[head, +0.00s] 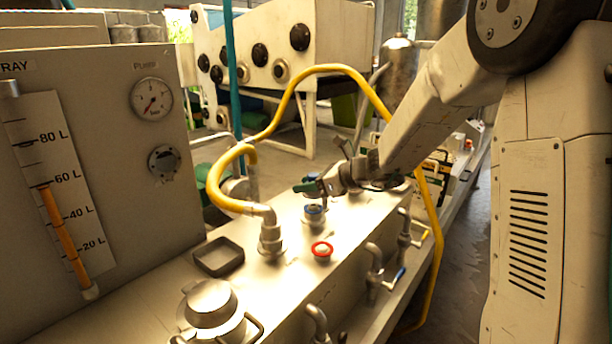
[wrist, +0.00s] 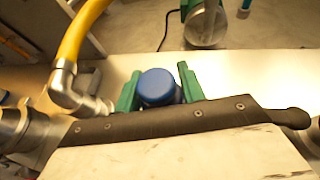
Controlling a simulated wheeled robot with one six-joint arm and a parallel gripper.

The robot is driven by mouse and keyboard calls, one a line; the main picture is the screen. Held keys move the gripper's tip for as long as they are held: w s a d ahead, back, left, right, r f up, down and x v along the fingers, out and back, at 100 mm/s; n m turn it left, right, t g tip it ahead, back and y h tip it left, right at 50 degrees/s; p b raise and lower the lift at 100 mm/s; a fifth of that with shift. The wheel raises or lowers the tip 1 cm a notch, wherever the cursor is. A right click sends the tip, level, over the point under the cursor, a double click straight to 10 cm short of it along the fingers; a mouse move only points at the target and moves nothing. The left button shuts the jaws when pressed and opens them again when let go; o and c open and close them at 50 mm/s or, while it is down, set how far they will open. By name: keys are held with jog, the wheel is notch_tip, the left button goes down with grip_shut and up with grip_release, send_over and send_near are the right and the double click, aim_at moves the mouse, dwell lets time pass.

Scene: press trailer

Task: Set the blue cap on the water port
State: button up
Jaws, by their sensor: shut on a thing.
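My gripper (head: 312,187) has green fingers and is shut on the blue cap (wrist: 157,85), which sits between the fingertips in the wrist view. In the head view, my gripper is just above the blue-marked water port (head: 314,216) on the pale bench top. The fingers partly hide the top of this port and most of the cap. I cannot tell whether the cap touches the port.
A red-ringed port (head: 322,251) stands nearer on the bench. A metal elbow fitting (head: 268,232) with a yellow hose (head: 228,160) stands to the left. A dark square tray (head: 218,257) and a round metal lid (head: 211,303) lie nearer. Valves line the bench's right side.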

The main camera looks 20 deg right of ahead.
aim_at(309, 208)
jog(key=shift+a+f, duration=0.1)
jog(key=shift+f, duration=1.25)
jog(key=shift+s+f, duration=0.1)
jog(key=shift+f, duration=0.5)
dwell(0.6)
jog(key=o, duration=0.8)
jog(key=shift+c, duration=0.2)
jog(key=v, duration=1.1)
jog(key=shift+s+f, duration=0.1)
